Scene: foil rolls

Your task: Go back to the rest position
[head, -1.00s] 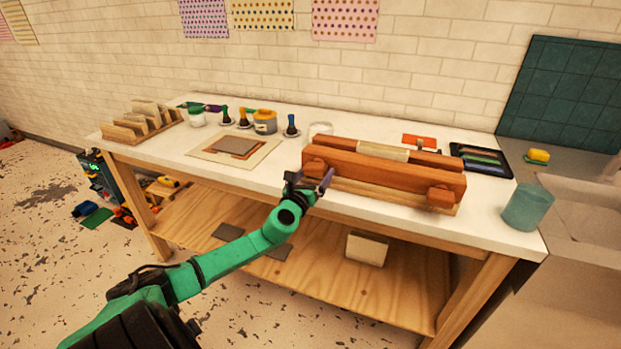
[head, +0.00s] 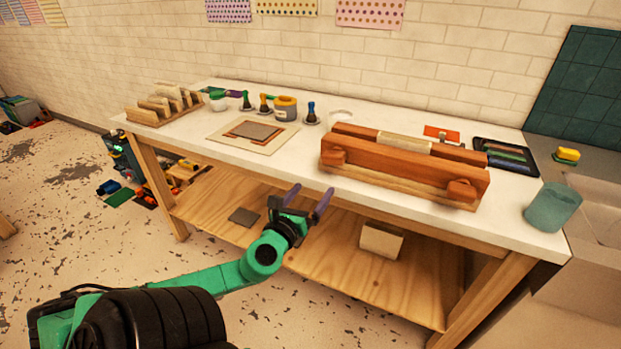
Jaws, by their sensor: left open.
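My left gripper (head: 306,203) is in the head view, in front of the workbench's front edge. Its two purple-tipped fingers are apart, with nothing between them. My green left arm comes in from the lower left and is bent. The gripper is clear of the wooden press (head: 402,165) on the white worktop (head: 310,150). My right gripper is not in view.
A sink (head: 600,215) is at right. Open floor lies left.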

